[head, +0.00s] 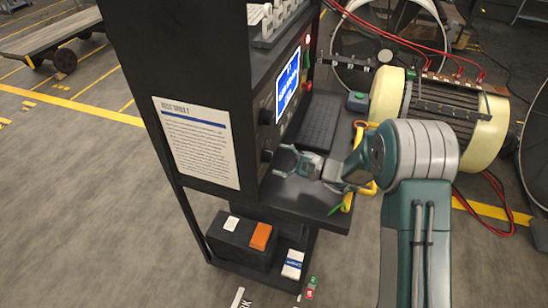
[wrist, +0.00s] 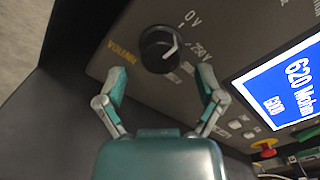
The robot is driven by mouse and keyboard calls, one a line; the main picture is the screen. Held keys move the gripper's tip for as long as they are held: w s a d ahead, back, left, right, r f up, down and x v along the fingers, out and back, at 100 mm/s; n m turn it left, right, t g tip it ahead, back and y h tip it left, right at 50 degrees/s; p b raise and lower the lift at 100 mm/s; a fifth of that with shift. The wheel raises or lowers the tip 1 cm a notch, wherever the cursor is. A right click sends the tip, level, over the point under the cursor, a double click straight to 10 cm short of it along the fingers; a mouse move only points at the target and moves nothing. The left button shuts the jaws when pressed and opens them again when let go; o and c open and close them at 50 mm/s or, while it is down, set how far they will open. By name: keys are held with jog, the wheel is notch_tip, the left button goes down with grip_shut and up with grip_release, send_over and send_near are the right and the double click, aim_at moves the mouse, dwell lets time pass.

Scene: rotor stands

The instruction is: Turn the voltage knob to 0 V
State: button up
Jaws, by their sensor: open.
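The voltage knob (wrist: 160,48) is a round black dial on the dark panel in the wrist view. Its white pointer line faces right, nearer the 250 V mark than the 0 V mark. My gripper (wrist: 161,80) is open and empty, with one teal fingertip on each side just below the knob in the picture. The fingers are apart from the knob as far as I can see.
A blue display (wrist: 285,82) is right of the knob, with a red button (wrist: 264,144) below it. In the head view a keyboard (head: 317,124) lies on the cabinet's shelf, and a yellow tool (head: 348,200) is beside my wrist. Open floor lies left.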

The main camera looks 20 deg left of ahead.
jog(key=d, duration=1)
jog(key=shift+s+d, duration=0.1)
jog(key=shift+s, duration=0.25)
jog(key=s+d+r+n+g+h, duration=0.3)
jog(key=s+r+n+h, duration=0.35)
jog(key=s+r, duration=0.45)
jog(key=s+d+r+n+t+h, duration=0.1)
jog(key=s+d+r+t+h, duration=0.2)
jog(key=s+d+h, duration=0.2)
jog(key=s+d+r+n+t+h, duration=0.2)
jog(key=s+d+h, duration=0.4)
jog(key=s+d, duration=0.4)
jog(key=shift+s+d+r+t, duration=0.35)
jog(key=shift+d+r+t, duration=0.15)
jog(key=shift+t, duration=0.7)
